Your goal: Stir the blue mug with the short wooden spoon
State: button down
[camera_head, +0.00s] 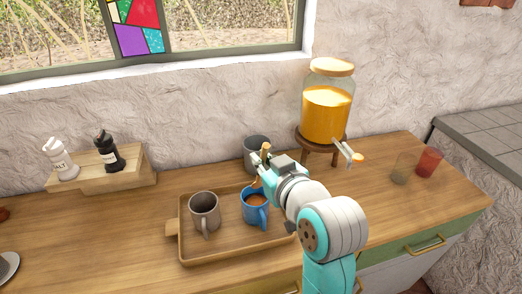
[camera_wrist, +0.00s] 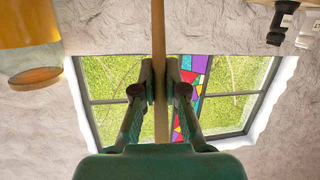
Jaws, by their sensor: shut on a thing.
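The blue mug (camera_head: 254,215) stands upright on the wooden tray, with brown liquid inside. My gripper (camera_head: 266,166) is above the mug and shut on the short wooden spoon (camera_head: 265,148). The spoon is roughly upright. Its lower part comes down at the back of the mug's opening, but I cannot tell how deep its hidden tip reaches. In the wrist view the spoon (camera_wrist: 159,45) runs between the two closed fingers (camera_wrist: 160,85). The mug does not show in the wrist view.
A grey-brown mug (camera_head: 204,212) stands left of the blue mug on the tray (camera_head: 190,252). A grey mug (camera_head: 255,145) stands behind the tray. A juice dispenser (camera_head: 326,110) is at the back right, with glasses (camera_head: 429,162) farther right. Shakers (camera_head: 108,152) stand on a wooden step at left.

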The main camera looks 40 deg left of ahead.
aim_at(256, 185)
jog(key=shift+w+a+f, duration=0.2)
jog(key=shift+a+f, duration=0.05)
jog(key=shift+f, duration=1.7)
jog(key=shift+w+a+f, duration=0.25)
jog(key=shift+a+f, duration=0.05)
jog(key=shift+f, duration=1.6)
jog(key=shift+w+a+f, duration=0.2)
jog(key=shift+a+f, duration=0.05)
jog(key=shift+f, duration=1.7)
jog(key=shift+w+a, duration=0.1)
